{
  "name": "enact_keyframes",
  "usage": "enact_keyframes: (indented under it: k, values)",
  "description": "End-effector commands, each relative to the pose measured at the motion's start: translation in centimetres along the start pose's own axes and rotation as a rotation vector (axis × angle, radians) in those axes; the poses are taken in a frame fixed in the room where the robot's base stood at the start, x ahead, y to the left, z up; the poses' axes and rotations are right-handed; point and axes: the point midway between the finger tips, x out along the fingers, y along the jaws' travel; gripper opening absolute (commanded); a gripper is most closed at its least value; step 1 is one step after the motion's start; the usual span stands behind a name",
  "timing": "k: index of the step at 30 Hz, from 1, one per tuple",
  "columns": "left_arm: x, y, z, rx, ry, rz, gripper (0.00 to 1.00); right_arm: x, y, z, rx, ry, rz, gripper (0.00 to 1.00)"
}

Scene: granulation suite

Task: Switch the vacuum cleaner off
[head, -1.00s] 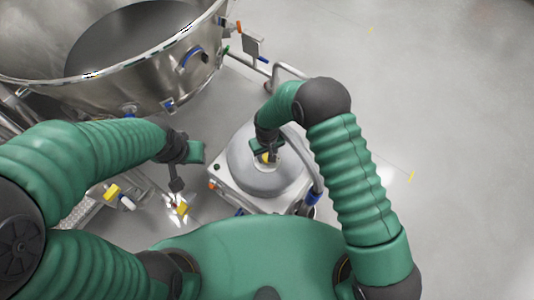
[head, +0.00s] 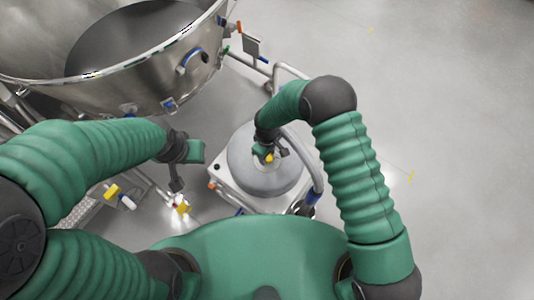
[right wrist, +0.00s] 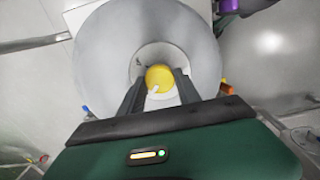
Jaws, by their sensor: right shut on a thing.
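The vacuum cleaner (head: 245,175) is a round grey-domed unit on a square pale base, below the middle of the head view. Its grey top also fills the upper part of the right wrist view (right wrist: 100,70). A yellow knob (right wrist: 160,77) with a white mark sits in a pale round recess at the centre of the top. My right gripper (right wrist: 160,84) points down at the knob, with its two dark fingers shut on the knob's sides. In the head view the knob (head: 269,158) is partly hidden. My left gripper (head: 178,180) is away from the cleaner, to its left; its finger gap is unclear.
A large steel vessel (head: 130,90) stands at the upper left, with pipework (head: 290,70) beside the cleaner. A hose (head: 316,170) curves down the cleaner's right side. Yellow-handled fittings (head: 112,191) lie at the lower left. The floor (head: 440,110) on the right is clear.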

Motion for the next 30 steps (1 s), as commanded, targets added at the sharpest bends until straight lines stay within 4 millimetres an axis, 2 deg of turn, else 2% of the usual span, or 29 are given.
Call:
enact_keyframes:
  k: [10, 11, 15, 25, 28, 30]
  values:
    - [0.0, 0.0, 0.0, 0.000, 0.000, 0.000, 0.36, -0.1, 0.1, -0.1, -0.004, 0.002, 0.002, 0.00]
    - [0.0, 0.0, 0.0, 0.000, 0.000, 0.000, 0.36, -0.1, 0.1, -0.1, -0.004, 0.002, 0.002, 0.43]
    - [0.0, 0.0, 0.0, 0.000, 0.000, 0.000, 0.36, 0.0, 0.1, -0.1, -0.003, 0.001, 0.002, 0.61]
    - [0.0, 0.0, 0.0, 0.000, 0.000, 0.000, 0.36, -0.3, 0.0, 0.0, -0.002, 0.001, 0.001, 0.61]
    - [-0.1, 0.0, 0.0, 0.000, 0.000, 0.000, 0.36, -1.6, 0.1, -0.1, -0.002, 0.003, 0.002, 0.61]
    - [-0.3, 0.0, -0.1, 0.000, 0.000, 0.000, 0.36, -3.2, 0.1, -0.1, -0.002, 0.004, 0.003, 0.61]
